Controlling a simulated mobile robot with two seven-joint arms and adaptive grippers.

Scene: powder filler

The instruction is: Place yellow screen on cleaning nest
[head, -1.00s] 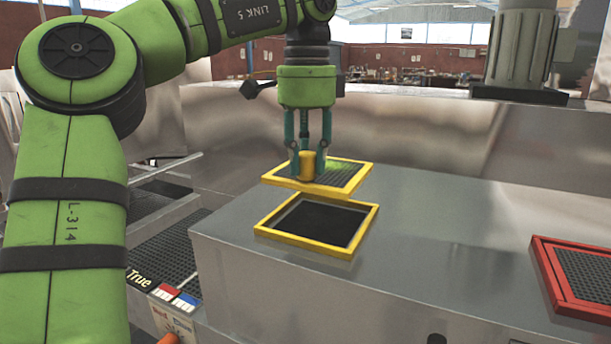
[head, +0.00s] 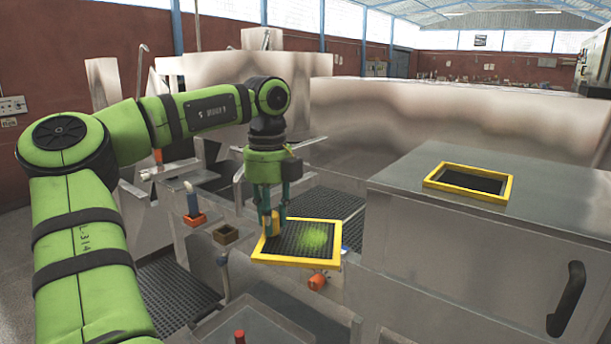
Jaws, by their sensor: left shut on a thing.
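The yellow screen (head: 296,240) has a yellow square frame, dark mesh and a patch of bright green powder. My left gripper (head: 272,222) is shut on the yellow knob at the screen's left part. It holds the screen roughly level in the air, left of the metal cabinet. An empty yellow frame (head: 465,193) with a dark opening lies on the cabinet top at the right. I cannot tell for certain which part is the cleaning nest. The area directly under the screen is partly hidden by it. My right gripper is not in view.
The metal cabinet (head: 420,215) with a dark handle stands at the right. Dark grating (head: 175,292) lies low at the left, with more behind the screen.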

